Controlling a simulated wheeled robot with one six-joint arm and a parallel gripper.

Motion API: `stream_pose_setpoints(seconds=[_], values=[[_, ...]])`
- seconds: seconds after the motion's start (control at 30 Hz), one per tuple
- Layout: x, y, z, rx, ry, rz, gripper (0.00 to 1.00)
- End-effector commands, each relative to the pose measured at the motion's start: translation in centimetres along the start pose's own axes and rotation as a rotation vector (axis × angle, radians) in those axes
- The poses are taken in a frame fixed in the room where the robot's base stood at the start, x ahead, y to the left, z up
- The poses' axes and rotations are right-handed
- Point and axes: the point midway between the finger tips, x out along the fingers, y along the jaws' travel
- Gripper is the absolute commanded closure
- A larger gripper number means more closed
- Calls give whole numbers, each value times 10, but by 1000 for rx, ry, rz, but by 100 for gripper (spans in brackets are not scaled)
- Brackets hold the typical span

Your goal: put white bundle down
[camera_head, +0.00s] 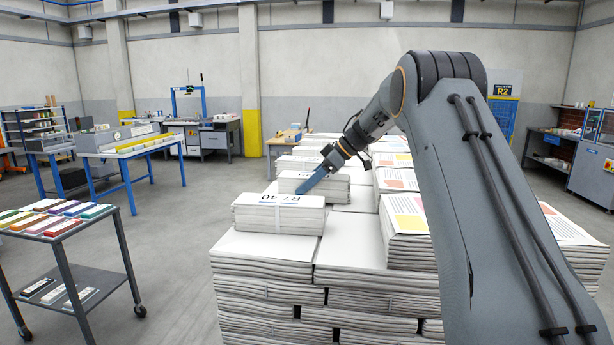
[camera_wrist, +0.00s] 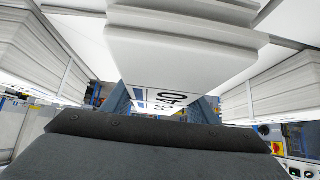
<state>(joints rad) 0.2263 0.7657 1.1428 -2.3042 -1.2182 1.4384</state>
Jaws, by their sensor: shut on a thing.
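The white bundle (camera_head: 278,216) has dark printing, "R2 40", on its top and a pale strap around it. In the head view it is over the near left part of the large stack, low over or on its top sheets; I cannot tell if it touches. My gripper (camera_head: 306,188) reaches down from the upper right to its back edge. In the wrist view the white bundle (camera_wrist: 180,50) fills the upper middle, with "40" between the blue fingers of my gripper (camera_wrist: 160,103). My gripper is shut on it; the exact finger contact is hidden.
The stack (camera_head: 270,262) has layered newspapers, with bare top around the bundle. Another white bundle (camera_head: 335,186) lies just behind. Piles with coloured prints (camera_head: 408,218) stand to the right. A small cart (camera_head: 62,245) with coloured blocks stands left, with open floor between.

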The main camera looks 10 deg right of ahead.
Motion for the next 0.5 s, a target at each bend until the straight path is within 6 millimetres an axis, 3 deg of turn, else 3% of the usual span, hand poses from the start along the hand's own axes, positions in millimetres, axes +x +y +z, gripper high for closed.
stream_pose_setpoints(seconds=[0.27, 0.3, 0.4, 0.5], values=[[-1, 0, -2, -2, 2, 2, 100], [1, 0, 1, 0, 0, 0, 45], [1, 0, 1, 0, 0, 0, 28], [1, 0, 1, 0, 0, 0, 28]])
